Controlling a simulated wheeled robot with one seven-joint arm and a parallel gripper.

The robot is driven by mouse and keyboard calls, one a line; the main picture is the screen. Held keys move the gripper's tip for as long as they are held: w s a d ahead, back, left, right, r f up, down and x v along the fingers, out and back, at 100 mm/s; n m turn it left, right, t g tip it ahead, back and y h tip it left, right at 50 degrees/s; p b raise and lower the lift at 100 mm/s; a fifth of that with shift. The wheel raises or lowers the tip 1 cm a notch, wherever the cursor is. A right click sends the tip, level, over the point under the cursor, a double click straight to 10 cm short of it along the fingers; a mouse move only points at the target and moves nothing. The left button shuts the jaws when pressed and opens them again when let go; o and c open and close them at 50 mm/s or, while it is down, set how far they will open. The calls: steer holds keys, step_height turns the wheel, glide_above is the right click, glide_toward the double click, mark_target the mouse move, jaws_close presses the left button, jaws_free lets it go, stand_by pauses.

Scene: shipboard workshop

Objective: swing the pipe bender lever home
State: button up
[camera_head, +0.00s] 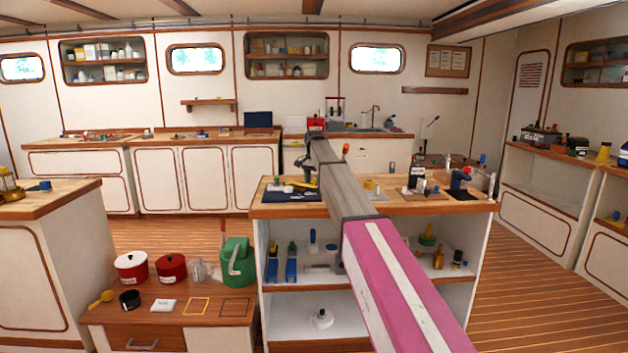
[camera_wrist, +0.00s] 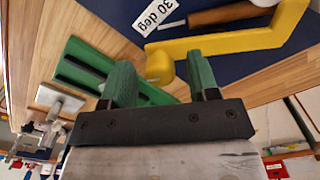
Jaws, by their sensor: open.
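A yellow lever (camera_wrist: 245,42) lies over a dark blue mat (camera_wrist: 120,18) in the wrist view, with a rounded yellow knob (camera_wrist: 160,68) at its near end. My gripper (camera_wrist: 161,72) is open, its two green fingers standing on either side of the knob. I cannot tell whether either finger touches it. A label reading "30 deg" (camera_wrist: 160,14) appears upside down beyond the lever.
A green slotted block (camera_wrist: 85,68) and a pale plate (camera_wrist: 60,100) lie left of the fingers in the wrist view. The wooden bench top (camera_head: 400,209) holds several tools to the right. A low cabinet with red pots (camera_head: 131,267) stands at front left.

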steer(key=c, duration=0.9)
steer(key=shift+c, duration=0.2)
steer(key=shift+w, duration=0.1)
steer(key=shift+w+d+r+n, duration=0.1)
steer(key=shift+w+d+n, duration=0.15)
steer(key=shift+w+n, duration=0.65)
steer(key=shift+w+d+n, duration=0.2)
steer(key=shift+w+n, duration=0.6)
steer(key=shift+w, duration=0.1)
steer(key=shift+w+n, duration=1.5)
steer(key=shift+w, duration=0.05)
steer(key=o, duration=0.9)
